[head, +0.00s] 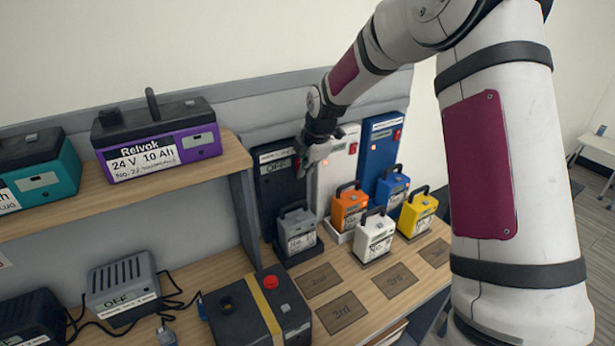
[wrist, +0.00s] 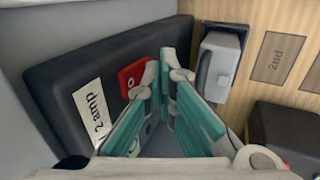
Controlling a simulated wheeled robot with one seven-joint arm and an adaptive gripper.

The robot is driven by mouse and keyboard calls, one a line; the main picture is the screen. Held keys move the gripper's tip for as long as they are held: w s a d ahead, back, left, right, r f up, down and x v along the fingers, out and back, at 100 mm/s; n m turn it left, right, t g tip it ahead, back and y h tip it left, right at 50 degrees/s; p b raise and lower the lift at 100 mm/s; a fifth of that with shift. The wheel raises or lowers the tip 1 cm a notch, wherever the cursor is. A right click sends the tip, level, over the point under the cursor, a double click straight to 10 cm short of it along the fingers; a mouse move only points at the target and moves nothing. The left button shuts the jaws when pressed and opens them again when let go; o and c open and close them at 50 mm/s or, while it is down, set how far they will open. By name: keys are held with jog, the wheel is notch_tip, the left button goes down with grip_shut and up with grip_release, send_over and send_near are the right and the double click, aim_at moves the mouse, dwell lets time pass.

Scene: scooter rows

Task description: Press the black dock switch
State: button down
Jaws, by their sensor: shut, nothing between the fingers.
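The black dock (head: 276,208) stands upright against the back panel, left of a white dock and a blue dock. Its small display reads OFF. Its red switch (wrist: 131,76) shows in the wrist view, just left of the fingertips; in the head view my gripper hides it. My gripper (head: 303,172) is shut and empty, in front of the upper right part of the black dock. Its fingertips also show in the wrist view (wrist: 165,70), close beside the switch; I cannot tell whether they touch it. A grey battery (head: 297,234) sits at the foot of the black dock.
The white dock (head: 350,168) holds an orange battery (head: 350,208); the blue dock (head: 378,150) holds a blue battery (head: 392,188). White (head: 374,238) and yellow (head: 417,214) batteries stand in front. A black box with a red button (head: 262,310) is at front left. A shelf (head: 200,178) rises left.

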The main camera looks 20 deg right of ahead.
jog(key=shift+w+f, duration=0.15)
jog(key=shift+w, duration=0.05)
jog(key=shift+s, duration=0.2)
jog(key=shift+r, duration=0.8)
